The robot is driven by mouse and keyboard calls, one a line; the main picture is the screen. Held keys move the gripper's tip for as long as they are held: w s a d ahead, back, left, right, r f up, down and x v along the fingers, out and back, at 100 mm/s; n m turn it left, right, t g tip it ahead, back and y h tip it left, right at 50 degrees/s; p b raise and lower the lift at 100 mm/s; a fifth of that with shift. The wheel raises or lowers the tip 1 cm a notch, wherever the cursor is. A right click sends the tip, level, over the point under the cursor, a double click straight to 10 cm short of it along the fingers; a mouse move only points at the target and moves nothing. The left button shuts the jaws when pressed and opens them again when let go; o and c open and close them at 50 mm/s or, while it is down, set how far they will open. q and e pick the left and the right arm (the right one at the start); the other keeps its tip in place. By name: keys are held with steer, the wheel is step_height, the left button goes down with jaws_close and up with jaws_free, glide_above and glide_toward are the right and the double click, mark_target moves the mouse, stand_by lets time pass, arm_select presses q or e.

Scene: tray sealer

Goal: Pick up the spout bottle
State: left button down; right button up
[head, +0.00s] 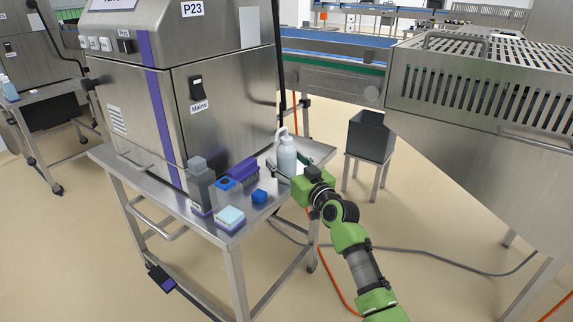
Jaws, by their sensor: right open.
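The spout bottle (287,154) is pale grey-white with a bent spout on top. It stands upright near the right end of the steel table (180,208) in the head view. My right gripper (291,167) comes in from the lower right, low at the bottle. Its dark fingers are open, and the bottle appears to stand between them or just behind them. I cannot tell whether a finger touches it. The bottle's lower part is partly hidden by the gripper. My left gripper is not in view.
Left of the bottle are a purple brush-like item (243,169), a blue container (225,188), a blue block (259,196), a grey bottle (200,186) and a pale sponge (230,217). A steel machine (228,92) stands behind. A dark bin (371,138) is at right.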

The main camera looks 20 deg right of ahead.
steer(key=shift+w, duration=0.1)
steer(key=shift+r, duration=0.1)
steer(key=c, duration=1.4)
